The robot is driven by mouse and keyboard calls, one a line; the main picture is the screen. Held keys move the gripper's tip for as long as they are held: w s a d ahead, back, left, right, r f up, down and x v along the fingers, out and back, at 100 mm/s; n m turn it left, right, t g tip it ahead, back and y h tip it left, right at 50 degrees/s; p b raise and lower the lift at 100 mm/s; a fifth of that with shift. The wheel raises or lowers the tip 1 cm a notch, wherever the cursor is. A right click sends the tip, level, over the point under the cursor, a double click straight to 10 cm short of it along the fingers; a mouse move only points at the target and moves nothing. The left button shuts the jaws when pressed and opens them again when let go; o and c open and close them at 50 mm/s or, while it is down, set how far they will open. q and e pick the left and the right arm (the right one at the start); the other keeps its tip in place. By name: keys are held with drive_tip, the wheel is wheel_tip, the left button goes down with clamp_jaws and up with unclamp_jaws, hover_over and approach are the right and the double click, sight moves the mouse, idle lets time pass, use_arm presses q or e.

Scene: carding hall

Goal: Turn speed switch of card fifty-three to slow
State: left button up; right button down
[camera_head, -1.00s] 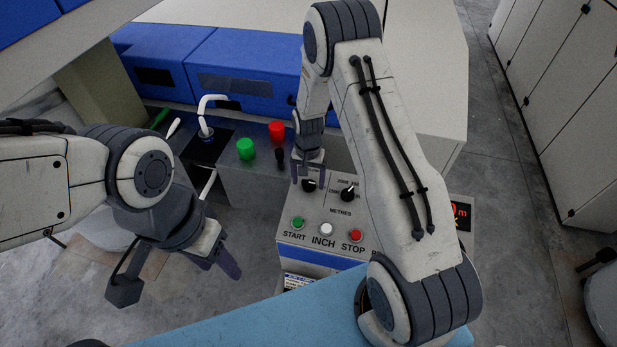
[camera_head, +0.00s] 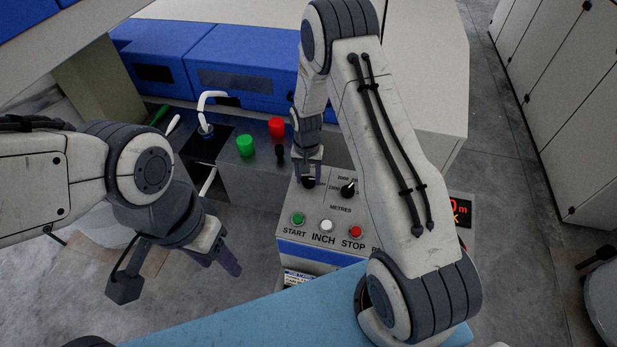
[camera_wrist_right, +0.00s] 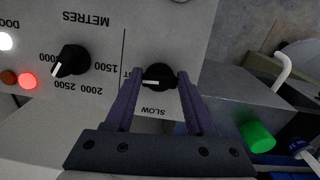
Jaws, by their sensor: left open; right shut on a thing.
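The control panel (camera_head: 290,232) of the card faces up in the head view. The speed switch (camera_wrist_right: 158,77) is a black knob with a white pointer line, beside the word SLOW in the right wrist view. Its line points left in that view. My right gripper (camera_head: 308,180) is shut on this knob, one finger on each side; the fingers mostly hide the knob in the head view. My left gripper (camera_head: 221,264) is open and empty, left of the panel above the floor. No card number is readable.
A second black knob, marked METRES (camera_head: 348,189), sits right of the switch. START (camera_head: 298,219), INCH (camera_head: 326,225) and STOP (camera_head: 355,231) buttons lie below. Green (camera_head: 245,146) and red (camera_head: 277,129) things stand on the grey ledge behind. A red display is partly covered by my right arm.

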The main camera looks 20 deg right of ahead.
drive_tip(key=n+h+b, duration=0.1)
drive_tip(key=n+b, duration=0.1)
drive_tip(key=n, duration=0.2)
drive_tip(key=shift+f, duration=0.1)
drive_tip(key=n+h+b, duration=0.1)
drive_tip(key=n+b, duration=0.1)
drive_tip(key=n, duration=0.2)
drive_tip(key=n+h+b, duration=0.1)
drive_tip(key=n+b, duration=0.1)
drive_tip(key=n, duration=0.2)
drive_tip(key=shift+n, duration=0.4)
drive_tip(key=shift+n+t+h+b, duration=0.4)
drive_tip(key=shift+n+b, duration=0.15)
drive_tip(key=shift+n, duration=1.25)
drive_tip(key=shift+c, duration=1.2)
unclamp_jaws()
drive_tip(key=shift+r, duration=0.25)
